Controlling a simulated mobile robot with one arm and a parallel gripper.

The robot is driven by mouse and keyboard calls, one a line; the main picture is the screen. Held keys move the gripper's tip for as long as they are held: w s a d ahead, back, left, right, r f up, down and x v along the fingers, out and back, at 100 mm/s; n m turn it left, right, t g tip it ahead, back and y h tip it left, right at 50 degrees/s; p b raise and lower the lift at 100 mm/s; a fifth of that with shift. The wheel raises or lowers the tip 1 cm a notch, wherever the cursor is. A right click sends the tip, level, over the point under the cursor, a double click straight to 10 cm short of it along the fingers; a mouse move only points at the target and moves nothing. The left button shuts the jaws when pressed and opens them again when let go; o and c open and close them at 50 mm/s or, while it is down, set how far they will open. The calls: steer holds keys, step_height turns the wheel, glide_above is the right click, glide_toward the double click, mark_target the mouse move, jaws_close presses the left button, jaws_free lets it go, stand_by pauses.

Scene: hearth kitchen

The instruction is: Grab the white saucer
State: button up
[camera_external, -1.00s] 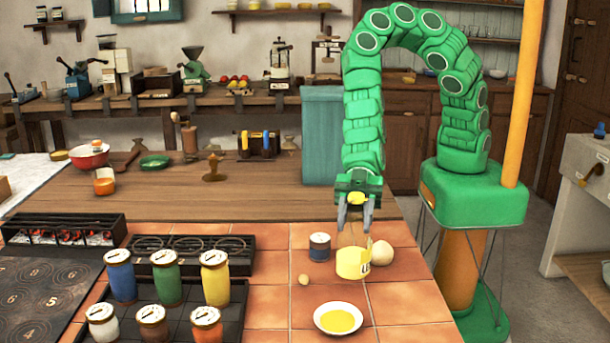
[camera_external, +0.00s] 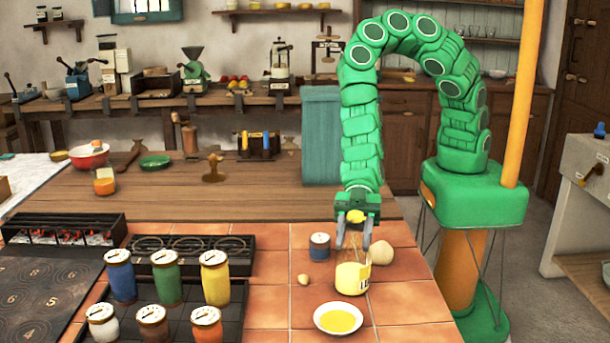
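The white saucer (camera_external: 318,325) lies on the terracotta tiles near the front edge of the picture, with a yellow fill inside its white rim. My gripper (camera_external: 354,244) points down above the tiles, behind and a little right of the saucer. Its two grey fingers are apart, and I see nothing held between them. A yellow jar or cup with dark marks (camera_external: 352,279) stands just below the fingers, between my gripper and the saucer. Whether the fingertips touch it I cannot tell.
A blue-grey tin (camera_external: 319,247), a small egg-like thing (camera_external: 303,279) and a pale round thing (camera_external: 381,252) stand close by. Several lidded jars, such as the yellow one (camera_external: 215,278), stand to the left. Tiles right of the saucer (camera_external: 415,297) are bare.

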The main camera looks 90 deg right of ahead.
steer(key=o, duration=0.4)
steer(key=shift+c, duration=0.2)
steer(key=shift+r, duration=0.15)
steer(key=v, duration=0.7)
steer(key=o, duration=0.5)
steer(key=shift+d, duration=0.25)
